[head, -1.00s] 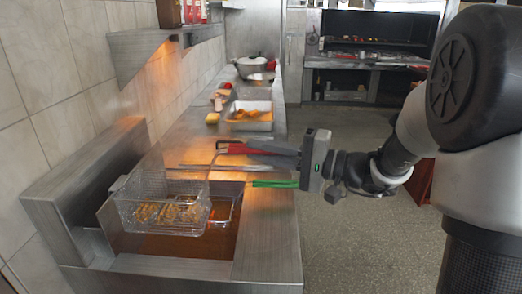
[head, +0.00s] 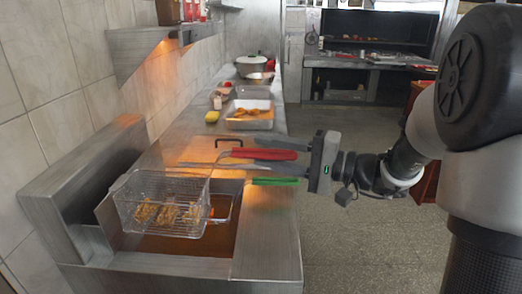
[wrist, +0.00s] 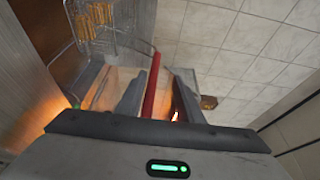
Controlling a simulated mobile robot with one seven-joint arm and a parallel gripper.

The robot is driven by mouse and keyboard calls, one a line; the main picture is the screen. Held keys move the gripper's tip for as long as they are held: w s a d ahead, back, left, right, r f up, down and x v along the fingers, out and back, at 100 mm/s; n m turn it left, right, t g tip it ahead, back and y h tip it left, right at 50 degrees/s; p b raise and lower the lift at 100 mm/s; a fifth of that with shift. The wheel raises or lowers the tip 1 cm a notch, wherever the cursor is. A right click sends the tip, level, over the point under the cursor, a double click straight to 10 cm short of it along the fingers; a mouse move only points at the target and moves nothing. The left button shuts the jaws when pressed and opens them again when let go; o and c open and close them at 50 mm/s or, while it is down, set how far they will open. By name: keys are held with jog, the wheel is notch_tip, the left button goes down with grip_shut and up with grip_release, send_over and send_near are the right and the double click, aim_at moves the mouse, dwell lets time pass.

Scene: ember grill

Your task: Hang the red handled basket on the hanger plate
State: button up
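The red handle (head: 265,154) belongs to a wire basket (head: 160,205) with golden fried pieces inside, at the fryer in the head view. My gripper (head: 283,153) reaches in from the right around the handle. In the wrist view, the red handle (wrist: 152,85) runs between the two fingers of my gripper (wrist: 158,90). A gap shows on the handle's right side, so the fingers look open. A second basket's green handle (head: 275,181) lies just below. I cannot pick out the hanger plate or tell whether the basket touches it.
The steel fryer counter (head: 265,235) has a bare front right part. Behind are a black bar handle (head: 230,141), a yellow block (head: 212,116), a food tray (head: 250,123) and a pot (head: 250,66). A tiled wall and a steel shelf (head: 150,50) bound the left.

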jog(key=v, duration=1.5)
jog(key=s+a+f+n+g+h, duration=0.2)
jog(key=s+a+n+g+h, duration=0.15)
jog(key=s+a+g, duration=0.45)
jog(key=s+a+f+t+h+p, duration=0.1)
jog(key=s+a+f+h, duration=0.2)
jog(key=s+h, duration=0.4)
jog(key=s+d+f+t+h, duration=0.2)
jog(key=s+d+t+h, duration=0.1)
jog(key=d, duration=0.3)
jog(key=w+d+r+t+h+p, duration=0.1)
jog(key=d+r+t+h+p, duration=0.1)
jog(key=r+p, duration=1.2)
notch_tip(320, 180, up, 3)
jog(key=shift+w+d+f+n+t+h, duration=0.2)
jog(key=shift+d+n+t+h, duration=0.3)
jog(key=shift+d, duration=0.45)
